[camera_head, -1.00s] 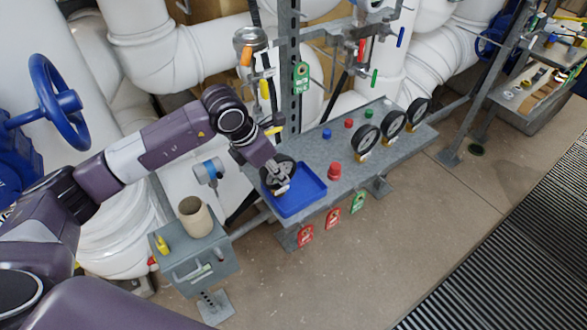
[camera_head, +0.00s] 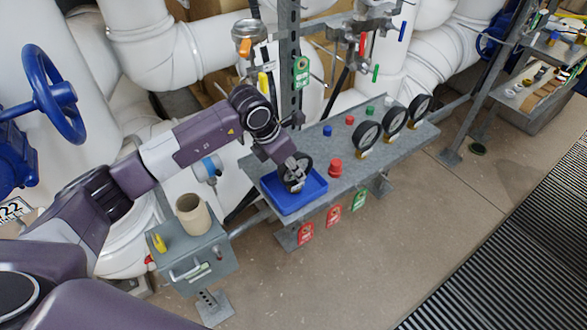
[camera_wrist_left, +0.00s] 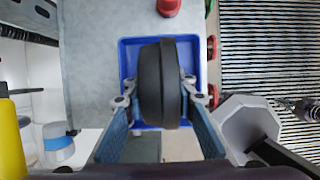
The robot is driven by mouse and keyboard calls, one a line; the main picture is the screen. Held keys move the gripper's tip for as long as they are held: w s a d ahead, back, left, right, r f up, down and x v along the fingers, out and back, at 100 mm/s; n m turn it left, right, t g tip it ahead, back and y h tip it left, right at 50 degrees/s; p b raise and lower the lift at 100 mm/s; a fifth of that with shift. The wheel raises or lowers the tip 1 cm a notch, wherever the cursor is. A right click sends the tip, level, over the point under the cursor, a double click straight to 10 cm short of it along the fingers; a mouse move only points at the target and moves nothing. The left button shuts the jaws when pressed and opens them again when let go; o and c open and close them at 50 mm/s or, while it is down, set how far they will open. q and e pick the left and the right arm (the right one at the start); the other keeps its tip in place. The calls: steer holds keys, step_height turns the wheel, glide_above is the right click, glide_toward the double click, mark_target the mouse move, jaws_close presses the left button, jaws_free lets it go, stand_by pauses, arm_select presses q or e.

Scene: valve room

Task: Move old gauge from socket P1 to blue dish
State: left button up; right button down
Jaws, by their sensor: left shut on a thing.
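My left gripper (camera_head: 294,181) is shut on the old gauge (camera_head: 297,170), a round black-rimmed gauge. It holds the gauge over the blue dish (camera_head: 276,203), a square tray on the left end of the grey bench. In the left wrist view, the gauge (camera_wrist_left: 160,82) is seen edge-on between both fingers, with the blue dish (camera_wrist_left: 127,52) behind it. I cannot tell whether the gauge touches the dish floor. Three other gauges stand in a row farther right: one (camera_head: 366,135), another (camera_head: 394,120) and a third (camera_head: 419,106). My right gripper is not in view.
A red button (camera_head: 335,168) stands on the bench (camera_head: 349,173) just right of the dish. Blue, red and green knobs line its back. A grey box with a beige cup (camera_head: 193,215) stands at left. Red and green tags hang from the front edge. A steel post rises behind.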

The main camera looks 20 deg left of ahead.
arm_select(q)
steer(key=o, duration=1)
steer(key=shift+o, duration=0.2)
steer(key=shift+r, duration=0.1)
steer(key=shift+a+r, duration=0.1)
steer(key=shift+r, duration=0.1)
steer(key=v, duration=1.1)
steer(key=shift+s+r+b, duration=0.1)
steer(key=shift+r+b, duration=0.25)
